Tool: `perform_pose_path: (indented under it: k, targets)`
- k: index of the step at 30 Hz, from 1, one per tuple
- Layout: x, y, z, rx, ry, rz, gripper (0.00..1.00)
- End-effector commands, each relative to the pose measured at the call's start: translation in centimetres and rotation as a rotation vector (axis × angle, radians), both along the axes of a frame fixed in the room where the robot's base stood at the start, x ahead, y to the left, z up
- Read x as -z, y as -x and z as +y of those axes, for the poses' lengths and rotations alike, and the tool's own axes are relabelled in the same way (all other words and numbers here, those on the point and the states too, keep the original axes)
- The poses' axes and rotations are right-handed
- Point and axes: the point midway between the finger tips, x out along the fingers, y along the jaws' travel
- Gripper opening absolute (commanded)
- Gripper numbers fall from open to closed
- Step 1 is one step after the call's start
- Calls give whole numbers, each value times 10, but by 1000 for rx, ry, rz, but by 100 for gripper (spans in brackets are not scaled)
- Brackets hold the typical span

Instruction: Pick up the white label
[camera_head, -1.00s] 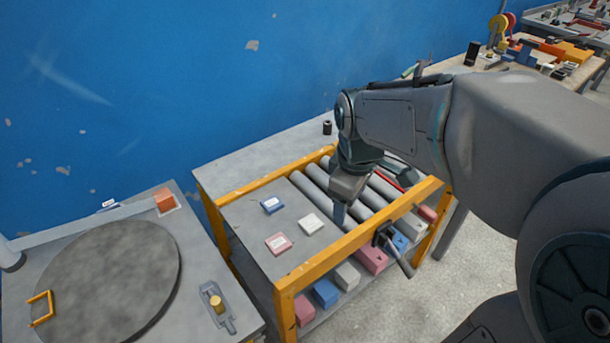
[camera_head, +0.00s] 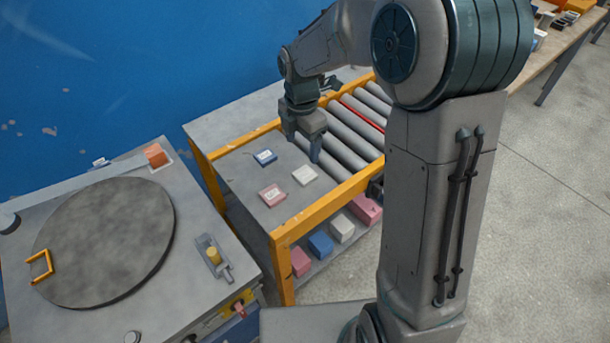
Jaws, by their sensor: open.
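The white label (camera_head: 304,175) lies flat on the grey top of the roller table, near its front yellow rail. A blue-edged label (camera_head: 264,157) lies behind and left of it, and a pink label (camera_head: 272,195) lies to its left and nearer. My gripper (camera_head: 303,150) points down with its fingers apart and nothing seen between them. In the picture it is just above the white label; its exact height over the table is hard to tell. The white label is in full view.
Rollers (camera_head: 350,130) fill the table's right part, inside a yellow frame (camera_head: 325,205). Coloured boxes (camera_head: 320,244) stand on the shelf below. A bench with a round plate (camera_head: 105,240) stands at left. My arm hides much of the right side.

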Motion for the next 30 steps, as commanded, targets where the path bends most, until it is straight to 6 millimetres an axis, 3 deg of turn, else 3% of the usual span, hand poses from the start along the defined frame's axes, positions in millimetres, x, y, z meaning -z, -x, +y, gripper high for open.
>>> perform_pose_path:
  k: [4, 13, 21, 30]
  targets:
    - [28, 1, 0, 1, 1, 4, 71]
    - [53, 2, -2, 2, 2, 2, 71]
    - [91, 5, -7, 2, 2, 2, 71]
    - [96, 4, -7, 3, 0, -1, 71]
